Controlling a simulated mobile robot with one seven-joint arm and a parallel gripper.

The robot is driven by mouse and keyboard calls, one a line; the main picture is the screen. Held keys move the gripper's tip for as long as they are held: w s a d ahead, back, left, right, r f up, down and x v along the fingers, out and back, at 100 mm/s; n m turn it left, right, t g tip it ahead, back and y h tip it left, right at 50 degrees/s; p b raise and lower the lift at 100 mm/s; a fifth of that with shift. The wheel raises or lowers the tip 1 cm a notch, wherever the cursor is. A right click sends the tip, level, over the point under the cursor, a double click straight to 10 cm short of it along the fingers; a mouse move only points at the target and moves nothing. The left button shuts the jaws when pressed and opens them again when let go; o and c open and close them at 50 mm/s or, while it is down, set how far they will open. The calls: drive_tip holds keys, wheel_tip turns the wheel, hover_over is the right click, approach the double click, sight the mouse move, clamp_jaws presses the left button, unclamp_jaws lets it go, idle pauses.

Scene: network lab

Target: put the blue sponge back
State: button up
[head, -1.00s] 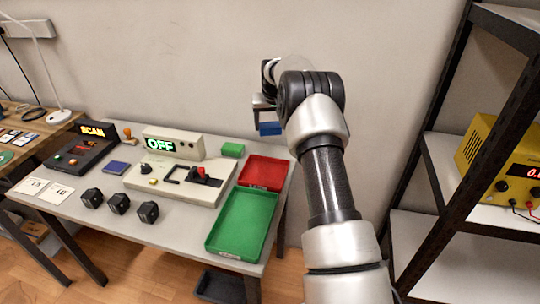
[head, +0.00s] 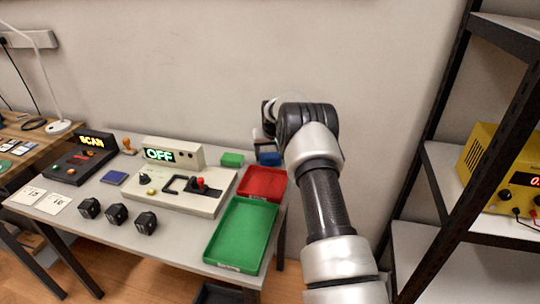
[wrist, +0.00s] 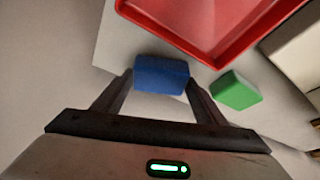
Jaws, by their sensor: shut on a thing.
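The blue sponge (wrist: 162,74) is a small blue block between the two fingers of my gripper (wrist: 160,88), which is shut on it. In the head view the sponge (head: 269,159) shows at the back right of the table, behind the red tray (head: 262,183) and right of a green block (head: 232,159). The wrist view also shows the green block (wrist: 236,90) just right of my gripper and the red tray (wrist: 215,58) beyond the sponge. I cannot tell whether the sponge touches the table. My arm hides part of the gripper in the head view.
A green tray (head: 241,234) lies in front of the red one. A panel reading OFF (head: 172,154), a SCAN box (head: 80,157), a flat blue pad (head: 114,178) and several black knobbed cubes (head: 117,214) stand to the left. A dark shelf rack (head: 437,185) stands on the right.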

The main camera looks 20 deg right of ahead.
drive_tip(key=o, duration=0.9)
drive_tip(key=shift+f, duration=0.15)
drive_tip(key=shift+o, duration=0.2)
